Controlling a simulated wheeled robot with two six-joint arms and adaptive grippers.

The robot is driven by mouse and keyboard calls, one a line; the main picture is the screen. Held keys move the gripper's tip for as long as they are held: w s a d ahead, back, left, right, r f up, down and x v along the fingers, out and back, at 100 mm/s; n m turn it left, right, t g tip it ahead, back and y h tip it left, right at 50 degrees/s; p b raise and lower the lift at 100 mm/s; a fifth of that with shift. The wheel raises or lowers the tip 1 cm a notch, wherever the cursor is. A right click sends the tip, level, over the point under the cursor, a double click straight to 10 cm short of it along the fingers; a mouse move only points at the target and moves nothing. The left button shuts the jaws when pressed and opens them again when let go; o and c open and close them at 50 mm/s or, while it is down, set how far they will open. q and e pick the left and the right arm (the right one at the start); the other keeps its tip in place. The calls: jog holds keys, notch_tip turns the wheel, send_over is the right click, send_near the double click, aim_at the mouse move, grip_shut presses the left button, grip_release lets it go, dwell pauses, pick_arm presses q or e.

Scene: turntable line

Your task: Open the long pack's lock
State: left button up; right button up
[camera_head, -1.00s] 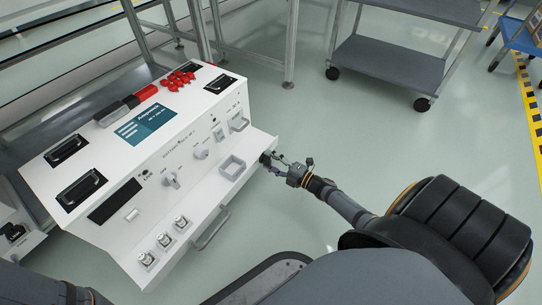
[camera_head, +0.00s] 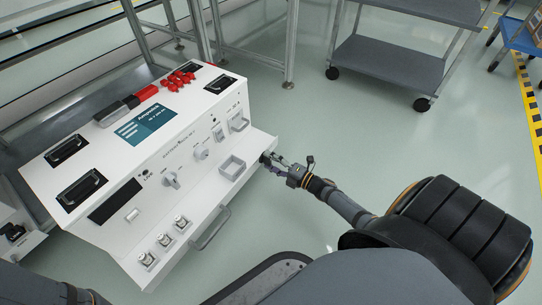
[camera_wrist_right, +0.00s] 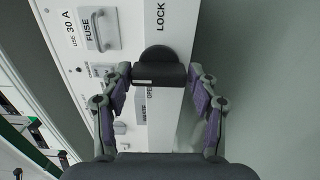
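The long pack is a white console (camera_head: 150,165) with a sloped top and a small screen. Its lock is a dark knob (camera_wrist_right: 159,70) on the pack's end, seen in the right wrist view, with a bar handle lying across the picture. The word LOCK is printed above it and OPEN below it. My right gripper (camera_wrist_right: 160,72) has one fingertip at each end of the bar and looks shut on it. In the head view the right gripper (camera_head: 271,160) is at the pack's right end, where the knob is hidden. My left gripper is out of view.
The pack's front has knobs, a square frame (camera_head: 232,168), sockets and a handle bar (camera_head: 210,228). Red connectors (camera_head: 182,79) sit on top. A grey cart (camera_head: 385,65) stands behind. The floor right of the pack is clear.

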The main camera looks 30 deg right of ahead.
jog(key=shift+o, duration=1.1)
jog(key=v, duration=1.2)
